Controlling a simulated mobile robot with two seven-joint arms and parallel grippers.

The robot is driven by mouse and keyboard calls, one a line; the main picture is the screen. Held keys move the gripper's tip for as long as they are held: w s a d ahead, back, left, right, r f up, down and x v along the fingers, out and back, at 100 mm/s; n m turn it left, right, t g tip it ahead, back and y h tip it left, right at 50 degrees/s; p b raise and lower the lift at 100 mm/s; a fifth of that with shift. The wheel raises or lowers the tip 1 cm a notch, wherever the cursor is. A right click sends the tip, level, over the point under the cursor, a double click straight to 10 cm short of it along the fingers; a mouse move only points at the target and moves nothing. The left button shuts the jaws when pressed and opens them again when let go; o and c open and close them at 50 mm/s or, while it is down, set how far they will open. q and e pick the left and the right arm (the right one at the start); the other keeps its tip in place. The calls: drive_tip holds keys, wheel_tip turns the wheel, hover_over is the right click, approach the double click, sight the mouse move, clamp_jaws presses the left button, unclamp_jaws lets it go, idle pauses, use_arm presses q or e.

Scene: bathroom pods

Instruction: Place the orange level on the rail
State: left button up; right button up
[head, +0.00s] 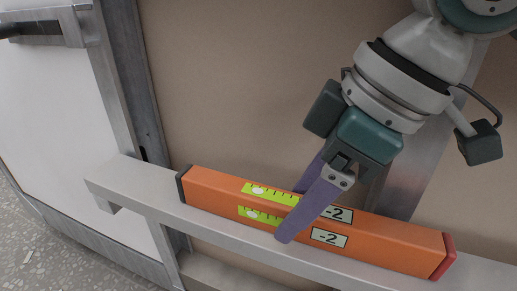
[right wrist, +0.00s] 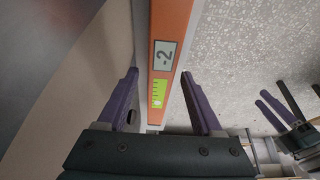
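The orange level (head: 385,240) lies lengthwise along the top of the grey metal rail (head: 135,185). It has a dark left end cap, a red right end cap, yellow-green scales and "-2" displays. My right gripper (head: 293,212) reaches down over its middle, with one purple finger in front and the other behind. In the right wrist view, the level (right wrist: 170,25) runs between the spread fingers (right wrist: 158,73), with a visible gap on the left side. My left gripper (right wrist: 272,112) shows small at the right edge of that view; its opening is unclear.
A tan wall panel (head: 235,85) stands behind the rail. A metal post (head: 125,80) and a white door panel (head: 55,110) are at the left. Speckled floor (right wrist: 250,45) is open in front of the rail.

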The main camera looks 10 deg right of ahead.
sight(329, 211)
drive_tip(key=shift+r, duration=0.2)
drive_tip(key=p+v, duration=0.4)
drive_tip(key=v, duration=0.4)
drive_tip(key=shift+w+a+r, duration=0.1)
drive_tip(key=shift+r, duration=0.1)
drive_tip(key=shift+f, duration=0.1)
